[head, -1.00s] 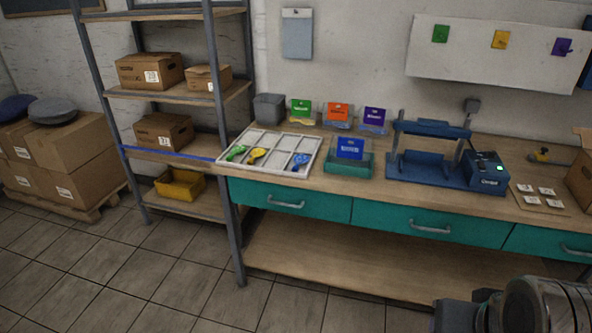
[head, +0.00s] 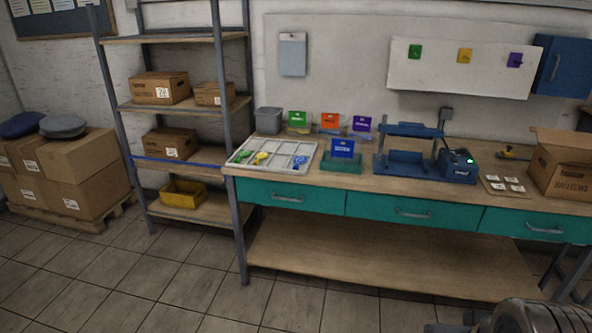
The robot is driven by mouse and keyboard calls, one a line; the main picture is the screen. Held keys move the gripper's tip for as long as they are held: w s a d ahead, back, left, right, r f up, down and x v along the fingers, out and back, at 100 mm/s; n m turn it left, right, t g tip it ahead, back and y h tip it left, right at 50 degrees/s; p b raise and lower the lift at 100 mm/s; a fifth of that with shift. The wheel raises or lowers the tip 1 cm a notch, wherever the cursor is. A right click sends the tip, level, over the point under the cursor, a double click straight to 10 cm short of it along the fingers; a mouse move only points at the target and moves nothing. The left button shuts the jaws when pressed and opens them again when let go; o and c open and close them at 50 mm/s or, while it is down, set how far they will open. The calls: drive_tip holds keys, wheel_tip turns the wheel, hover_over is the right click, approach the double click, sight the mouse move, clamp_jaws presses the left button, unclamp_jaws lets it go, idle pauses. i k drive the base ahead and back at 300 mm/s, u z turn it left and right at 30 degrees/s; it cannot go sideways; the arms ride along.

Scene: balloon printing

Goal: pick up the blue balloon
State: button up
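The blue balloon (head: 299,162) lies flat in the right part of a white compartment tray (head: 236,166) on the workbench. A green balloon (head: 243,155) and a yellow balloon (head: 261,157) lie in compartments to its left. The tray sits at the left end of the bench top. A grey part of my arm shows at the bottom right corner, well away from the tray. My gripper's fingers are not visible.
Right of the tray stand a teal box with a blue card (head: 342,165) and a blue press (head: 408,165). An open carton (head: 562,168) is at the far right. A metal shelf (head: 237,210) adjoins the bench's left end. The tiled floor in front (head: 190,285) is clear.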

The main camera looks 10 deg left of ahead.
sight(298, 160)
drive_tip(key=k, duration=0.25)
drive_tip(key=u, duration=0.65)
drive_tip(key=i, duration=0.9)
drive_tip(key=u, duration=1)
drive_tip(key=i, duration=1.8)
drive_tip(key=z, duration=0.75)
drive_tip(key=i, duration=0.7)
drive_tip(key=z, duration=0.35)
